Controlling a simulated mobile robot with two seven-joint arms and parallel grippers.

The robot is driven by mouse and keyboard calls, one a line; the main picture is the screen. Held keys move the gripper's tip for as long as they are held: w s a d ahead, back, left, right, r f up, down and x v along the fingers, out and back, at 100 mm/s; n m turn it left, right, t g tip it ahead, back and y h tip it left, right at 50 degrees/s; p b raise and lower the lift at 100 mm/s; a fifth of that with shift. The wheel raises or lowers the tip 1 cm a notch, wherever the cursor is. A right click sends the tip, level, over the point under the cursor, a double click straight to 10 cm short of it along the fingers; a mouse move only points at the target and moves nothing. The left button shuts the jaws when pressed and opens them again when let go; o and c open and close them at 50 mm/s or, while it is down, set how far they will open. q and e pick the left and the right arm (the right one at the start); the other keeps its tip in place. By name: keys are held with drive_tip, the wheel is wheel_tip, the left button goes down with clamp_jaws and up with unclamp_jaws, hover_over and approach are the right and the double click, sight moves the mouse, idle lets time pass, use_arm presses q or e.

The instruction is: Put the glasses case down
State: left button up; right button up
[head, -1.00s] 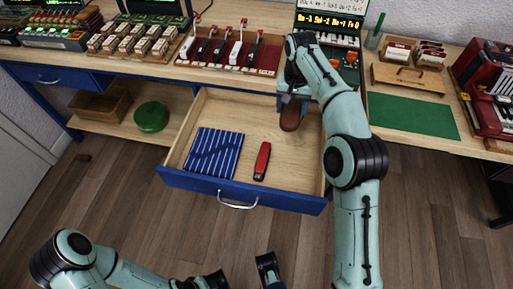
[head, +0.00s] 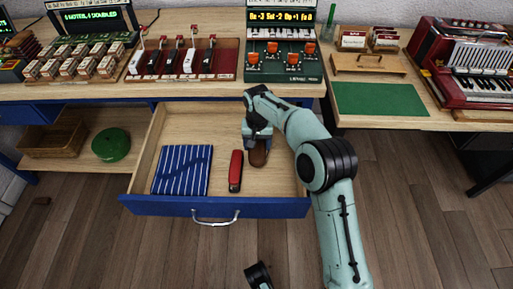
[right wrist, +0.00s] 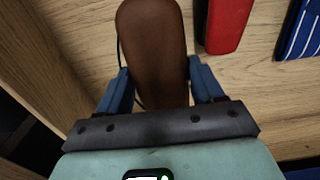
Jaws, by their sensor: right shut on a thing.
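The brown glasses case (head: 259,153) is in the open drawer (head: 270,195), toward its right side. My right gripper (head: 257,136) is shut on its near end in the wrist view, with a blue finger on each side. The case also shows in the right wrist view (right wrist: 152,50), stretching away from the jaws over the drawer's wooden floor. I cannot tell whether it touches the floor. Of my left gripper (head: 258,275), only a dark piece shows at the bottom edge of the head view; its jaws cannot be read.
A red object (head: 236,171) lies left of the case, and a blue striped cloth (head: 181,170) lies further left in the drawer. The desk above holds a green device (head: 284,66) and a green mat (head: 380,99). Bare drawer floor shows around the case.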

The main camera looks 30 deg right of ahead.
use_arm(q)
drive_tip(key=shift+w+a+f, duration=0.2)
drive_tip(key=shift+w+f, duration=0.05)
drive_tip(key=shift+w, duration=0.15)
use_arm(e)
drive_tip(key=shift+f, duration=1.05)
drive_tip(key=shift+f, duration=0.1)
drive_tip(key=o, duration=0.8)
wheel_tip(320, 180, up, 12)
drive_tip(key=p, duration=0.2)
drive_tip(key=shift+f+p, duration=0.2)
drive_tip(key=shift+p, duration=0.15)
use_arm(q)
drive_tip(key=s+d+r+g, duration=0.1)
drive_tip(key=s+d+r, duration=0.1)
drive_tip(key=s+r, duration=0.1)
drive_tip(key=shift+s+d+r+h, duration=0.2)
drive_tip(key=shift+s+h, duration=0.2)
drive_tip(key=shift+s, duration=0.5)
use_arm(e)
drive_tip(key=shift+r, duration=0.35)
